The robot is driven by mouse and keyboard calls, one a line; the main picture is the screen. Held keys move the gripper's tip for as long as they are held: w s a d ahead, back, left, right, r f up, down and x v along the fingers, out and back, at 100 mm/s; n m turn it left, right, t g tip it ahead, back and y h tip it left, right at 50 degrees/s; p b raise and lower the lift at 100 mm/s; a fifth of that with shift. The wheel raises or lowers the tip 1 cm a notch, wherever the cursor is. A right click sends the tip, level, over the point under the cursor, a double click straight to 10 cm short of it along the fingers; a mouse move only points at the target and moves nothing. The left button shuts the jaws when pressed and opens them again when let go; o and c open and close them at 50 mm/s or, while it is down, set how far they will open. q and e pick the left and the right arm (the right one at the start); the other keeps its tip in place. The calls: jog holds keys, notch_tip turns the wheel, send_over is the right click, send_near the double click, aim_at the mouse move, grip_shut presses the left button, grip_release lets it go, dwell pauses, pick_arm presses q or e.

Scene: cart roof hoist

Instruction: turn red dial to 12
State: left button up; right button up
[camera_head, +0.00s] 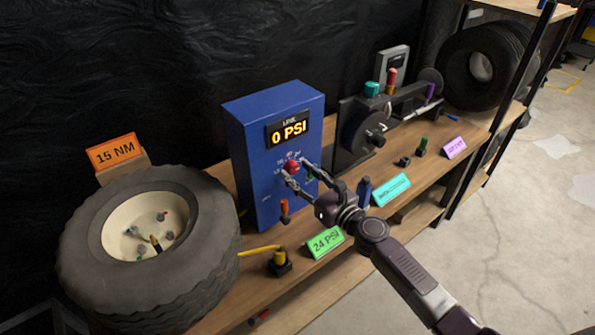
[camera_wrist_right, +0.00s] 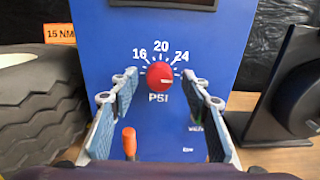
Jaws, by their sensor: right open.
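The red dial (camera_head: 291,167) is a round knob on the front of the blue panel box (camera_head: 256,190). In the right wrist view the dial (camera_wrist_right: 159,75) sits in the middle, with the marks 16, 20 and 24 above it and PSI below. No 12 mark is readable there, and I cannot tell where the dial points. My right gripper (camera_head: 296,172) is open in front of the panel. Its fingers stand on the left and right of the dial, with gaps to it in the wrist view. The display (camera_head: 289,130) reads 0 PSI. My left gripper is not in view.
An orange-handled lever (camera_wrist_right: 129,141) stands low on the panel, left of centre. A large tyre (camera_head: 205,235) lies to the left. A green 24 PSI sign (camera_head: 325,243) and a yellow-topped plug (camera_head: 280,262) stand at the bench's front. A dark machine (camera_head: 365,130) is to the right.

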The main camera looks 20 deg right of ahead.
jog(key=shift+w+a, duration=0.2)
jog(key=shift+w, duration=0.2)
jog(key=c, duration=1.1)
